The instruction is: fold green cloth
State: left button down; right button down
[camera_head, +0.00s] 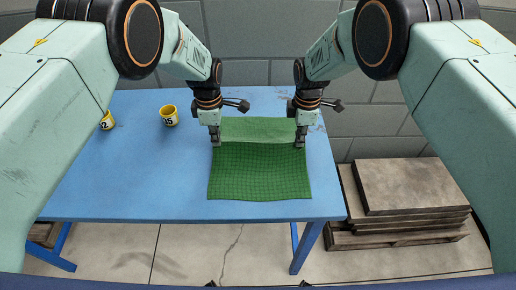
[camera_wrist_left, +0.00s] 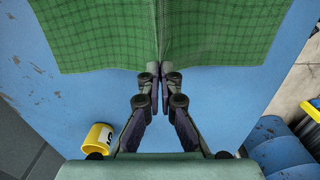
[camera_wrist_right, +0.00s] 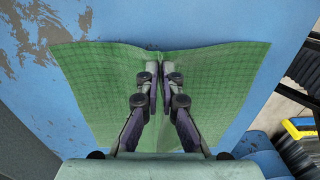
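The green cloth (camera_head: 259,172) lies on the blue table (camera_head: 150,180), its near part dark and checked. A paler green strip (camera_head: 259,130) shows behind it, between my two grippers. My left gripper (camera_head: 215,144) is at the cloth's left side, where the two shades meet. In the left wrist view, its fingers (camera_wrist_left: 159,76) are shut on the cloth edge, which puckers at the tips. My right gripper (camera_head: 300,144) is at the cloth's right side. In the right wrist view, its fingers (camera_wrist_right: 160,72) are shut on the cloth, with a raised crease between them. How high the pinched edge is, I cannot tell.
A yellow cup (camera_head: 169,115) stands on the table left of my left gripper. A second yellow cup (camera_head: 106,120) is further left, partly behind my left arm. Slabs (camera_head: 410,186) are stacked on a pallet right of the table. The table's left half is mostly clear.

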pick_arm(q)
jog(key=shift+r, duration=0.3)
pick_arm(e)
jog(key=shift+r, duration=0.3)
